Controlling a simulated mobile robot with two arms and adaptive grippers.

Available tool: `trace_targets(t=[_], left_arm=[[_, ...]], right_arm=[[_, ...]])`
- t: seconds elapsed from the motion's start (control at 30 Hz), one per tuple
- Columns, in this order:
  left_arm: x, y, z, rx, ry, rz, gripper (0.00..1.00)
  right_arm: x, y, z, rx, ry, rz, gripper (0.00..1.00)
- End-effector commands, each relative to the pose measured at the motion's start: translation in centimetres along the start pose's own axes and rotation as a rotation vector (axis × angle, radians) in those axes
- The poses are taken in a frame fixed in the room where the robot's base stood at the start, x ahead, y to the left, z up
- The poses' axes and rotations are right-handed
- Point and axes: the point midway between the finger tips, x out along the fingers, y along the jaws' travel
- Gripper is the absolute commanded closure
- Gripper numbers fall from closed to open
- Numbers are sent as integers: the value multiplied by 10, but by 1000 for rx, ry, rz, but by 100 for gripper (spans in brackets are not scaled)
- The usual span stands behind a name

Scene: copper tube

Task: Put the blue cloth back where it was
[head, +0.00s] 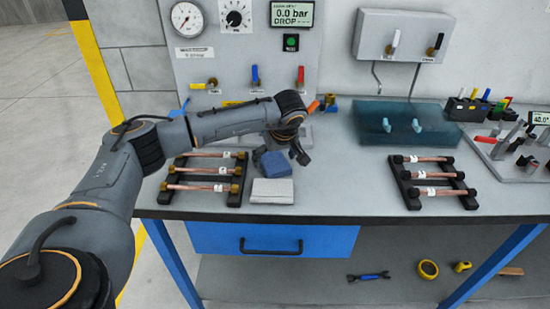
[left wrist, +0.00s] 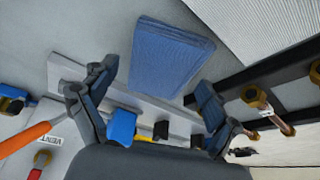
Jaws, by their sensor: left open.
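The folded blue cloth (head: 273,163) lies on the grey bench, between the left tube rack and my left gripper, just behind a folded pale cloth (head: 272,191). In the left wrist view the blue cloth (left wrist: 170,57) lies flat, beyond and between the fingertips. My left gripper (head: 301,155) is just to the right of the blue cloth in the head view. In the left wrist view its two fingers (left wrist: 157,80) are spread apart with nothing between them; they seem clear of the cloth. My right gripper is in neither view.
Racks with copper tubes stand left (head: 205,187) and right (head: 435,188). The bench between the pale cloth and right rack is clear.

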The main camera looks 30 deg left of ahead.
Motion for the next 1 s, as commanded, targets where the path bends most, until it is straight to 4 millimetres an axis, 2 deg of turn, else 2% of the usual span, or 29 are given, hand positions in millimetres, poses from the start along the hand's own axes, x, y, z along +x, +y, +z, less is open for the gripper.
trace_targets(t=[0.5, 0.7, 1.0], left_arm=[[-99, 1, 0, 0, 3, 6, 12], [-116, 1, 0, 1, 1, 2, 12], [-119, 0, 0, 0, 0, 2, 12]], right_arm=[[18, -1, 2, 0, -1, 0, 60], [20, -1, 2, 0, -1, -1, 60], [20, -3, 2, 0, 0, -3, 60]])
